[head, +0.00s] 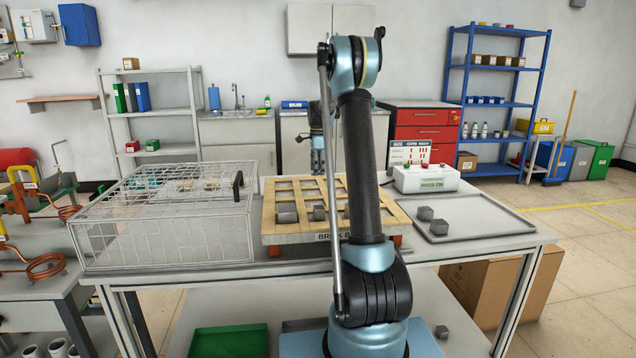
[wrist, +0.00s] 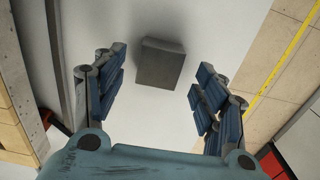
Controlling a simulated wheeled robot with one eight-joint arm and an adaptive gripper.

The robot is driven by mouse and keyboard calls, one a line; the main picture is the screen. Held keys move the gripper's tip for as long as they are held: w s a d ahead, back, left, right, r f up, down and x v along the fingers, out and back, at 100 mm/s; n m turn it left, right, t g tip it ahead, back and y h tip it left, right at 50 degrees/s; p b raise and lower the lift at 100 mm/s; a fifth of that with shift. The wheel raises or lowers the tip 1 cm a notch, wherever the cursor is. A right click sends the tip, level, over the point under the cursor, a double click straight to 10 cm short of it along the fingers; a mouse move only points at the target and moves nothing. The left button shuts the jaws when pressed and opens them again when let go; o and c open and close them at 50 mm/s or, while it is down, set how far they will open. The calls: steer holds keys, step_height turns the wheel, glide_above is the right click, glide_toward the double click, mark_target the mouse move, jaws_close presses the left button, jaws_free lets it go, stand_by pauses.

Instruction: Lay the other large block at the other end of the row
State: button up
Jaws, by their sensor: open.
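My gripper (wrist: 160,95) is open, its blue-padded fingers either side of a grey block (wrist: 160,63) on a pale surface, with gaps on both sides. In the head view my gripper (head: 317,165) hangs behind the wooden rack, partly hidden by my arm; I cannot make out that block there. The wooden rack (head: 279,237) holds a grey block (head: 287,213) at its front left, a smaller-looking one (head: 319,213) beside it, and another partly behind my arm. Two grey blocks, a rear one (head: 425,213) and a front one (head: 438,228), lie in the grey tray (head: 478,232).
A wire cage (head: 165,235) stands left of the rack. A white control box (head: 427,179) stands behind the tray. Another grey block (head: 441,332) lies below the tabletop. In the wrist view, wood (wrist: 18,120) borders the left and floor (wrist: 265,60) the right. Much of the tray is clear.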

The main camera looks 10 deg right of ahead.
steer(key=shift+f, duration=1)
jaws_close()
